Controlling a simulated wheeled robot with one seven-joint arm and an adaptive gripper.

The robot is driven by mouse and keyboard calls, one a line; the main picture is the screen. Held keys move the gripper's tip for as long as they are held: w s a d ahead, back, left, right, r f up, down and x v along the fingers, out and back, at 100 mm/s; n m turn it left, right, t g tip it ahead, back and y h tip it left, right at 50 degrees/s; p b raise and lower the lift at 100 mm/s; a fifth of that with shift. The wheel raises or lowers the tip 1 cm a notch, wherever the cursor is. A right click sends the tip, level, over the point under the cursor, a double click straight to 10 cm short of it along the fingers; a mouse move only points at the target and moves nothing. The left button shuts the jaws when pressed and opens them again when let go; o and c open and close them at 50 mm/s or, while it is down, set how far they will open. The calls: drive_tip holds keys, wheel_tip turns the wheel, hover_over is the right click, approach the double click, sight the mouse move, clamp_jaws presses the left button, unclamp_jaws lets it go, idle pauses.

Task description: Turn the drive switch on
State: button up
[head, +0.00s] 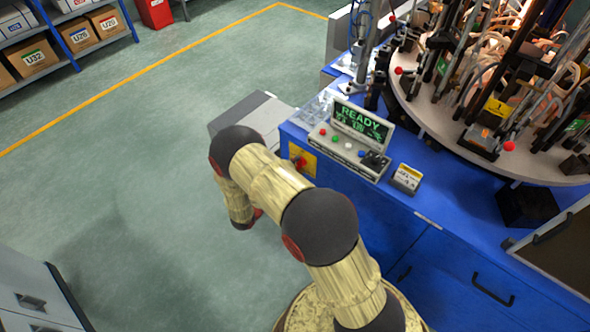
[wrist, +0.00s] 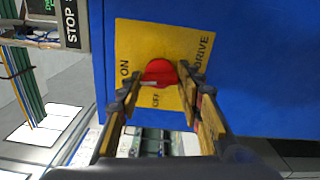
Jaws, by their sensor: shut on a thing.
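The drive switch is a red knob (wrist: 159,73) on a yellow plate (wrist: 136,39) in the wrist view. The plate is fixed to a blue panel and reads ON at the left, OFF below the knob and DRIVE at the right. My gripper (wrist: 160,84) has one finger on each side of the knob and is shut on it. A pale mark lies on the knob's lower left part, towards the ON side. I cannot tell its exact angle. In the head view the yellow plate (head: 307,152) shows at the bench's left end; my arm hides most of my gripper.
A control box (head: 348,150) with coloured buttons and a screen reading READY stands on the blue bench (head: 400,222). A round table (head: 430,115) crowded with fixtures is at the right. Open floor lies at the left.

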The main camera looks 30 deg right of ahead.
drive_tip(key=shift+m+b, duration=0.45)
drive_tip(key=shift+m, duration=0.55)
drive_tip(key=o, duration=1.2)
drive_tip(key=shift+c, duration=0.2)
drive_tip(key=v, duration=1.2)
